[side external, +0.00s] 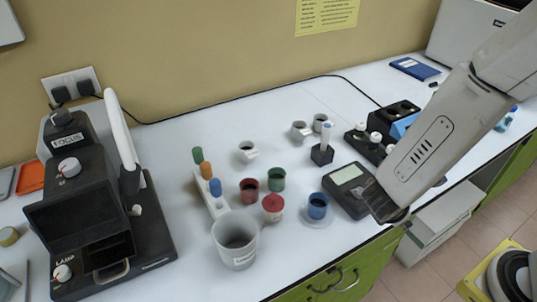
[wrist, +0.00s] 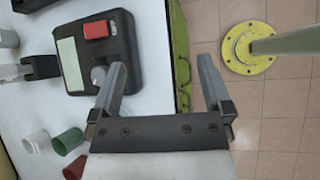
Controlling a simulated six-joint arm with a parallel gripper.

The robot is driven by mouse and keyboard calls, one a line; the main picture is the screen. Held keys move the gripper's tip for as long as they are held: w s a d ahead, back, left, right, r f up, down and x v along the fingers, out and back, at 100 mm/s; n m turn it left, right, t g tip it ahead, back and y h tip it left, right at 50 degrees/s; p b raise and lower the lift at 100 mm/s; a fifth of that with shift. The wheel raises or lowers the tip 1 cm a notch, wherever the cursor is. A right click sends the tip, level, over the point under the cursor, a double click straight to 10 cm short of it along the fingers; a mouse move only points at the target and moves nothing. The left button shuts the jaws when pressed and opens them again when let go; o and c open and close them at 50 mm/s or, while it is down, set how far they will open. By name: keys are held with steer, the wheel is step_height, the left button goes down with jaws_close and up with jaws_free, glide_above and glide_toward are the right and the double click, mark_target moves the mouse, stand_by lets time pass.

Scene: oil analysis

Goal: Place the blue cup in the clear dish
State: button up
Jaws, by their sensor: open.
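The blue cup (side external: 318,205) stands upright near the front edge of the table in the side view. A pale, clear dish (side external: 312,223) shows as a low rim around its base, so the cup appears to stand in it. My gripper (side external: 385,208) is to the right of the cup, apart from it, over the front edge by the grey meter. In the wrist view my gripper (wrist: 163,85) is open, with nothing between its fingers. I cannot make out the blue cup or the dish there; the fingers and gripper body cover part of the table.
The grey meter (side external: 347,186) stands between cup and gripper. Green drawers (side external: 345,280) lie below the table edge.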

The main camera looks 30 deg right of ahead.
steer(key=w+d+r+m+y, duration=0.2)
steer(key=r+m+y, duration=0.4)
steer(key=m, duration=1.1)
steer(key=shift+w+d+t+y, duration=0.4)
steer(key=shift+d+y, duration=0.25)
steer(key=shift+y, duration=0.35)
